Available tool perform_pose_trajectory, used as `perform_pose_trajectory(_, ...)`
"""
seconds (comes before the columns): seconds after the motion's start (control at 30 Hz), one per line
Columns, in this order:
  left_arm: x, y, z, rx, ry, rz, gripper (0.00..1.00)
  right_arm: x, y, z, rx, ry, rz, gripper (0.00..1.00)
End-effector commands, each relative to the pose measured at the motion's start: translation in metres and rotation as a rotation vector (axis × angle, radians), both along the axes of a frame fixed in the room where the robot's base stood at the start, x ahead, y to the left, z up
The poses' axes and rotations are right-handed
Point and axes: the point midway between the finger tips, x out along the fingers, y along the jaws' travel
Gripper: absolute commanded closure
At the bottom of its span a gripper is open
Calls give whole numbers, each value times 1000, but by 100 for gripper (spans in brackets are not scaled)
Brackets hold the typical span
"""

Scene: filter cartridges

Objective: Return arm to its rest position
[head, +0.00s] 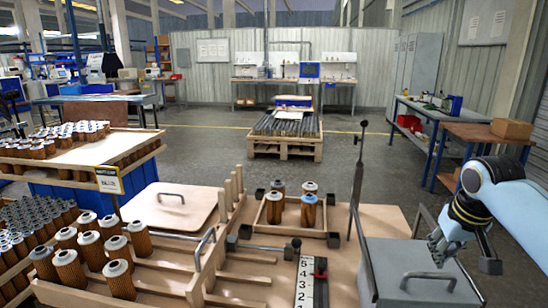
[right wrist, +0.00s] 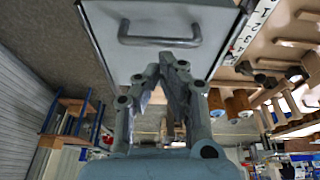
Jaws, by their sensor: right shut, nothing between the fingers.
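My right gripper (head: 437,246) hangs at the right of the head view, just above the back of a grey lidded box (head: 385,262) with a dark handle (head: 428,279). The gripper is shut and empty, and it appears apart from the handle. In the right wrist view the closed fingers (right wrist: 172,62) point towards the box's handle (right wrist: 160,36), with a gap between. My right arm (head: 510,205) is pale blue and comes in from the right edge. My left gripper is not in view.
A small wooden tray (head: 262,212) holds several cartridges beside a dark upright lever (head: 357,185). More cartridges (head: 88,250) stand in wooden racks at the left. A numbered scale (head: 305,285) lies left of the grey box. A side bench (head: 485,133) stands at the right; open floor lies beyond.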

Motion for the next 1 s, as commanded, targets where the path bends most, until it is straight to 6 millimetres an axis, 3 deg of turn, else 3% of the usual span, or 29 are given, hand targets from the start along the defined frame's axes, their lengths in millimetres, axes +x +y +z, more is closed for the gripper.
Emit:
perform_pose_trajectory(0.03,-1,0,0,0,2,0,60,-30,19,-16,-8,12,40,100)
perform_pose_trajectory(0.1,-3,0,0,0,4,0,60,-72,42,-27,-24,16,93,100)
perform_pose_trajectory(0.2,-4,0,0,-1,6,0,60,-125,67,-32,-38,16,148,100)
perform_pose_trajectory(0.4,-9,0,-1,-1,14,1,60,-197,93,-22,-49,11,199,100)
perform_pose_trajectory(0.6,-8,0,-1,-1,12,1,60,-248,107,-4,-54,6,221,100)
perform_pose_trajectory(0.83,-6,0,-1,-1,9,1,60,-292,116,20,-60,2,229,100)
perform_pose_trajectory(1.0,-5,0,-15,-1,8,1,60,-283,112,-28,-60,18,225,100)
